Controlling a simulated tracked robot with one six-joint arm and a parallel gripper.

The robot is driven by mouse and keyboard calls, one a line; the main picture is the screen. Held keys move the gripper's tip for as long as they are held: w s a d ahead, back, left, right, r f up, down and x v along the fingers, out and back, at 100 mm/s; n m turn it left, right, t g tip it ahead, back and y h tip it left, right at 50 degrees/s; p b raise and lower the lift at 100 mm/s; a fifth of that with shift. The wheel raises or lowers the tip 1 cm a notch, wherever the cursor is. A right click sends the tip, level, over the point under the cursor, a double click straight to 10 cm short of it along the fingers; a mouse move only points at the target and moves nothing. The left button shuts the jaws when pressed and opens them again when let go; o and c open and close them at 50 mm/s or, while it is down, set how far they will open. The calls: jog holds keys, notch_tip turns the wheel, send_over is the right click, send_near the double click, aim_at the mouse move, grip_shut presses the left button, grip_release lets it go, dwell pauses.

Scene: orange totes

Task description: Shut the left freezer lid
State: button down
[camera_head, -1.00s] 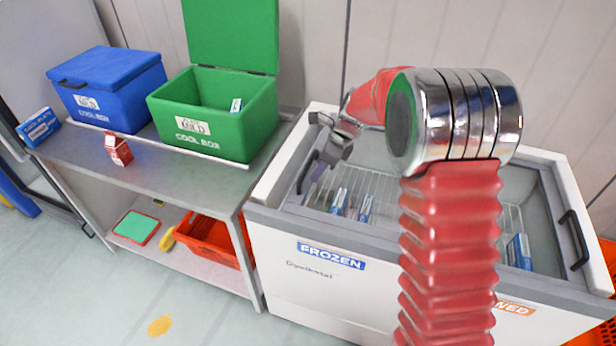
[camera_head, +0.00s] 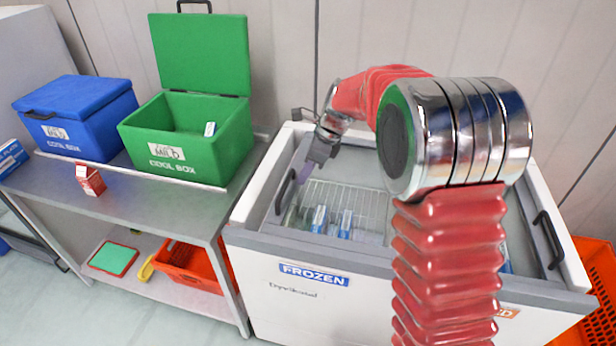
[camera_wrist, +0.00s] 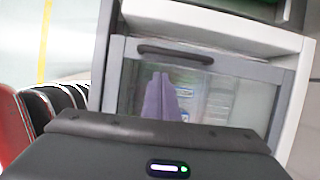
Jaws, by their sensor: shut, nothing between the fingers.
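The white chest freezer (camera_head: 262,243), labelled FROZEN, stands in the middle to right of the head view. Its left lid is a glass pane in a grey frame with a dark handle (camera_head: 284,191) near the freezer's left end; the handle also shows in the wrist view (camera_wrist: 175,53). The lid lies flat at that end, and I cannot tell whether a gap is left. My gripper (camera_head: 305,172) is shut and empty, pointing down over the left glass, just right of the handle. Its purple fingers (camera_wrist: 162,97) show before the glass in the wrist view. Contact is unclear.
A second handle (camera_head: 549,240) is at the freezer's right end. A bench (camera_head: 190,207) on the left carries a blue cool box (camera_head: 95,125), an open green cool box (camera_head: 185,150) and a red carton (camera_head: 90,180). Orange crates stand under the bench and at the right. My arm hides the freezer's middle.

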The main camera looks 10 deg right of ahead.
jog(key=s+d+r+n+t+h, duration=0.25)
jog(key=s+r+n, duration=0.8)
jog(key=s, duration=0.55)
jog(key=s+d+n, duration=0.2)
jog(key=s+n, duration=0.4)
jog(key=s, duration=0.2)
jog(key=s+d+n+t+h, duration=0.1)
jog(key=s+d+n, duration=0.2)
jog(key=s, duration=0.6)
jog(key=n, duration=0.2)
jog(key=shift+s+r+n, duration=0.3)
jog(key=shift+r+n, duration=0.05)
jog(key=shift+d+h, duration=0.1)
jog(key=shift+h, duration=0.15)
